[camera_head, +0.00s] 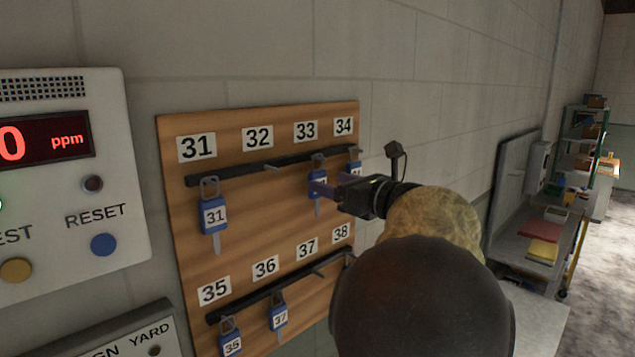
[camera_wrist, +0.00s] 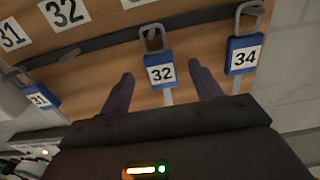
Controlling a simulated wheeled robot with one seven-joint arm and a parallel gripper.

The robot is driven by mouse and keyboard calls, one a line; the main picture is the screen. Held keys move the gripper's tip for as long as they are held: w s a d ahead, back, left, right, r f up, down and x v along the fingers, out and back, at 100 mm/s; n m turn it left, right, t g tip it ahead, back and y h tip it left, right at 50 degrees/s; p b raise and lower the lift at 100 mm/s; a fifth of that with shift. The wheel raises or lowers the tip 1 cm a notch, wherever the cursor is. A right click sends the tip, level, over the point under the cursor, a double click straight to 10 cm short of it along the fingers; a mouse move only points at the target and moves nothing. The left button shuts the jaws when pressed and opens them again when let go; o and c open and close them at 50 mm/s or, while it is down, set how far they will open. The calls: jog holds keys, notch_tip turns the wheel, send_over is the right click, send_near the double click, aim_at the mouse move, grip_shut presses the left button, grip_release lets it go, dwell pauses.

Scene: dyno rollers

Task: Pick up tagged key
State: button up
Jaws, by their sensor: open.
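A blue key tag numbered 32 (camera_wrist: 160,72) hangs by its grey shackle from a hook on the upper rail, with a metal key below. In the head view the same tag (camera_head: 317,186) hangs under label 33, partly covered by my gripper. My gripper (camera_head: 320,187) is open in front of the board. In the wrist view its two dark fingers (camera_wrist: 162,73) stand one on each side of tag 32, with gaps and nothing gripped. Whether the fingertips reach the tag's depth is hard to tell.
The wooden key board (camera_head: 262,205) is on the wall. Tag 34 (camera_wrist: 245,55) hangs close right of my fingers; tag 31 (camera_wrist: 38,98) hangs left. The hook under label 32 (camera_head: 257,137) is empty. Tags 35 (camera_head: 231,342) and 37 (camera_head: 279,317) hang on the lower rail.

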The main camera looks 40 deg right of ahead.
aim_at(320, 177)
jog(key=shift+w+a+r+p, duration=0.1)
jog(key=shift+w+r+p, duration=0.2)
jog(key=shift+w+p, duration=0.45)
jog(key=w+p, duration=0.2)
jog(key=shift+w+a, duration=0.1)
jog(key=shift+w, duration=0.2)
jog(key=shift+w+f+p, duration=0.15)
jog(key=shift+w+p, duration=0.3)
jog(key=shift+w, duration=0.1)
jog(key=shift+s, duration=0.1)
jog(key=c, duration=1.1)
